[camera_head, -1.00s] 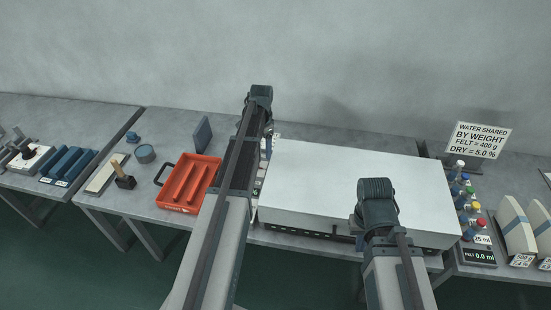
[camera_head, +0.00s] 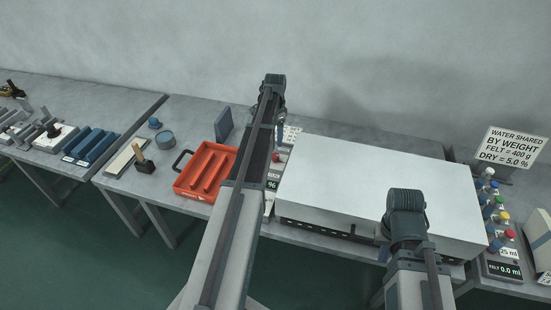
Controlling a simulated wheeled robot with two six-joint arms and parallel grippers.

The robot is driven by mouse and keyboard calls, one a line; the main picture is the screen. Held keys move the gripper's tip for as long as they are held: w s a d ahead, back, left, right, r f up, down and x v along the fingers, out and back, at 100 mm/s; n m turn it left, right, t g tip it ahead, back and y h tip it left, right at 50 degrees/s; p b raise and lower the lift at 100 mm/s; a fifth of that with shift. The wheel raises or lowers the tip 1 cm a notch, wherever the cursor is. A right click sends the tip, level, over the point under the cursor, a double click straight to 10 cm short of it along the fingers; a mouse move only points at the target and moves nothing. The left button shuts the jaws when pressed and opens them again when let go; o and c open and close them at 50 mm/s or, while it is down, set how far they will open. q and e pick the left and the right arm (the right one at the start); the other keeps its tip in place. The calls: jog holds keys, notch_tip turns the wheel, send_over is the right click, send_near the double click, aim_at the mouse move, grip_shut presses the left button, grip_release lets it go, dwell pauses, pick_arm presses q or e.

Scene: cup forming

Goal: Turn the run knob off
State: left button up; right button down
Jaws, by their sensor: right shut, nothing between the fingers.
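A narrow control panel (camera_head: 271,198) stands at the left end of a big white box, with a small "%" display and a red knob (camera_head: 276,157). My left arm covers much of this panel. I cannot tell which control is the run knob or how it is set. My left gripper (camera_head: 281,130) hangs under the wrist above the panel's far end, mostly hidden, and its jaws cannot be read. My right gripper (camera_head: 383,254) is shut and empty, low at the front edge of the white box, partly hidden by its wrist.
The white box (camera_head: 370,185) fills the middle of the table.

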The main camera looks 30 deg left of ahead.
aim_at(275, 155)
pick_arm(q)
notch_tip(275, 155, down, 10)
jog(key=b, duration=0.9)
jog(key=shift+c, duration=0.2)
grip_shut()
